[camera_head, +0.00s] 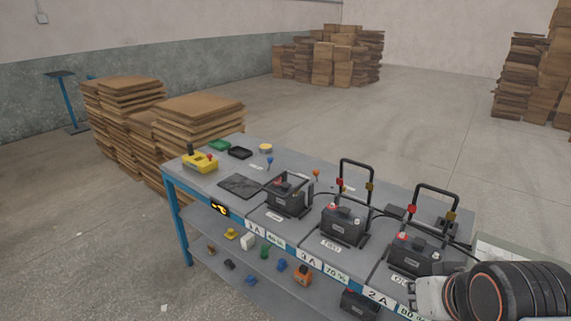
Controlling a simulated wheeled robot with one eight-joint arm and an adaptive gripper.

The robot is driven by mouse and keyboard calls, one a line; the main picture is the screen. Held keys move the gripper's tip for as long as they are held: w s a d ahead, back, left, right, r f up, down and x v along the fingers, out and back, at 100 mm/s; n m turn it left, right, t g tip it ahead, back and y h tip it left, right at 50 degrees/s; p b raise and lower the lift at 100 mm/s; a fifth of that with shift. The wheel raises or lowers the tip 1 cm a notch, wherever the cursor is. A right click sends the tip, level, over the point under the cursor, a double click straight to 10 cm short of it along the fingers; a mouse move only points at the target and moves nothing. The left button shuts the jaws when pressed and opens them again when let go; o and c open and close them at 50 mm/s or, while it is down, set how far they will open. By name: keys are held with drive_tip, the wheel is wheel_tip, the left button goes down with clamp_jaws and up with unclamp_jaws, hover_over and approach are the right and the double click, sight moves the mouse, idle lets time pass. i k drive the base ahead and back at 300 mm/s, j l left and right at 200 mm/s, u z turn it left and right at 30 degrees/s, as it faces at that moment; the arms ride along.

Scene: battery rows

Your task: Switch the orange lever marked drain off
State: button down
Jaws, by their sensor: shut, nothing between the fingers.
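A small orange-topped lever (316,174) stands upright at the back of the workbench (229,186), behind the leftmost battery. A blue-topped lever (269,160) stands further left. The labels beside them are too small to read, so I cannot tell which is marked drain. The orange lever's exact position is unclear at this size. My gripper (428,298) shows at the lower right, by the bench's front right end. It is shut and empty, well apart from the orange lever. Its fingertips are hard to make out.
Three dark batteries (345,224) with cables line the bench top, two under tall black handles. A yellow box (200,163) and trays sit at the left end. Small parts lie on the lower shelf. Cardboard stacks (199,120) stand behind the bench. Open floor lies beyond.

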sight(316, 172)
drive_tip(key=i+j, duration=0.25)
drive_tip(key=i, duration=0.2)
drive_tip(key=i+j, duration=0.3)
drive_tip(key=i, duration=0.15)
drive_tip(key=i+j, duration=0.25)
drive_tip(key=i, duration=0.2)
